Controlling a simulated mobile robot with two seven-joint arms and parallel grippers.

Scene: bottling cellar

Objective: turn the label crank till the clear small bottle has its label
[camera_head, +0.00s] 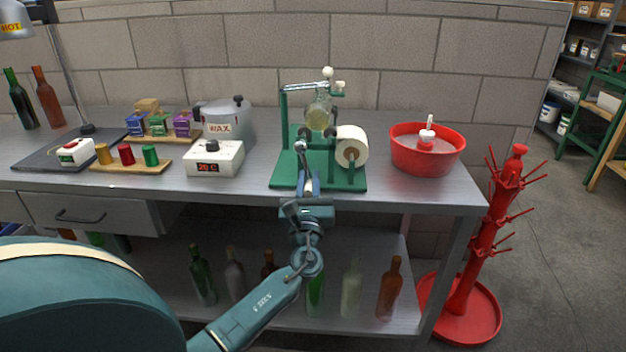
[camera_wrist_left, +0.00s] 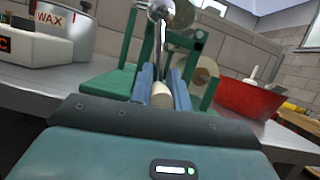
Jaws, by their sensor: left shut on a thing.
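The green label machine (camera_head: 285,168) stands on the steel bench. The clear small bottle (camera_head: 318,117) lies or sits in its upper part; I cannot tell whether a label is on it. A white label roll (camera_head: 352,147) is mounted at the machine's right side. My left gripper (camera_head: 309,182) is at the machine's front. In the left wrist view its blue fingers (camera_wrist_left: 162,92) are shut around the cream crank handle (camera_wrist_left: 162,97), below the metal crank arm (camera_wrist_left: 157,45). The fingers hide most of the handle in the head view. My right gripper is not in view.
Left of the machine are a temperature box (camera_head: 215,160), a wax pot (camera_head: 228,122) and a wooden tray (camera_head: 130,165) of coloured caps. A red basin (camera_head: 428,150) stands on the right. A red bottle tree (camera_head: 480,240) is on the floor. Several bottles stand on the lower shelf.

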